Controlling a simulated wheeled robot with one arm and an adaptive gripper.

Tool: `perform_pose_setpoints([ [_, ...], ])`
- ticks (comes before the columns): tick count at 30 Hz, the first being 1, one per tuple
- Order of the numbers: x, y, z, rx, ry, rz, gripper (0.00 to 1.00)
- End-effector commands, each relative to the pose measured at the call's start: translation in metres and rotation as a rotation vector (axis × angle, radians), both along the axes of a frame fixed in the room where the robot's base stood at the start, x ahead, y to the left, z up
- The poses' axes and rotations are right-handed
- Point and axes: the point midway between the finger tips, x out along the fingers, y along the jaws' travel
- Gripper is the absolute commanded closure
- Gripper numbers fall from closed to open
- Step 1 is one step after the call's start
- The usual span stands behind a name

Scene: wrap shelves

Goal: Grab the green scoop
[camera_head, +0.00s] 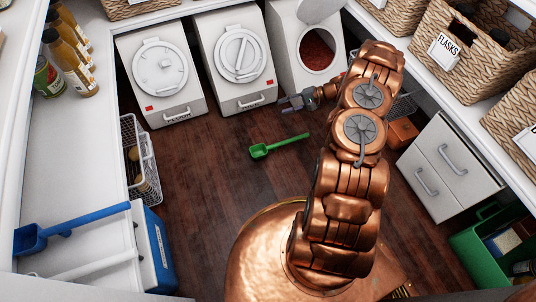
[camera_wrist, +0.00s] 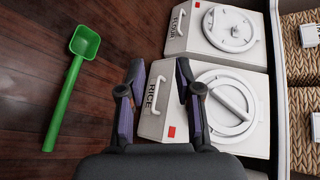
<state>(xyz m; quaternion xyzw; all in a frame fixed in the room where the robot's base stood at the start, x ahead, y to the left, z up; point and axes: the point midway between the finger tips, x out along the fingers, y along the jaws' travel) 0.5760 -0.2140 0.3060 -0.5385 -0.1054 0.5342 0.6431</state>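The green scoop (camera_head: 275,147) lies flat on the dark wooden floor, in front of the white bins. Its cup is at the left and its handle points right in the head view. In the wrist view the scoop (camera_wrist: 70,92) lies to the left of my gripper, cup at the top. My gripper (camera_wrist: 159,82) has its two fingers spread with nothing between them; the rice bin shows behind the gap. In the head view my gripper (camera_head: 285,104) is above and beyond the scoop's handle, apart from it.
White bins for flour (camera_head: 162,75) and rice (camera_head: 237,60) stand at the back, beside a third bin (camera_head: 305,48) with its lid raised. A blue scoop (camera_head: 75,226) lies at the left. A wire basket (camera_head: 143,160) and a white drawer cabinet (camera_head: 447,168) flank the clear floor.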

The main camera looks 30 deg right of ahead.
Motion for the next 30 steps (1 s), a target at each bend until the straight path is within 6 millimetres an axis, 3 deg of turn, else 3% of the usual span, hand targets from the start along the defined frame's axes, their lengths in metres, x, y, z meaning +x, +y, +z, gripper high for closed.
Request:
perform_pose_setpoints([
  [1,-0.004,-0.012,-0.035,0.009,-0.001,-0.034,0.66],
  [6,-0.019,-0.045,-0.112,0.028,-0.015,-0.135,0.66],
  [12,-0.04,-0.077,-0.188,0.034,-0.032,-0.238,0.66],
  [15,-0.05,-0.086,-0.214,0.036,-0.035,-0.275,0.66],
  [21,-0.057,-0.095,-0.235,0.032,-0.044,-0.306,0.66],
  [30,-0.043,-0.079,-0.247,0.032,-0.042,-0.309,0.66],
])
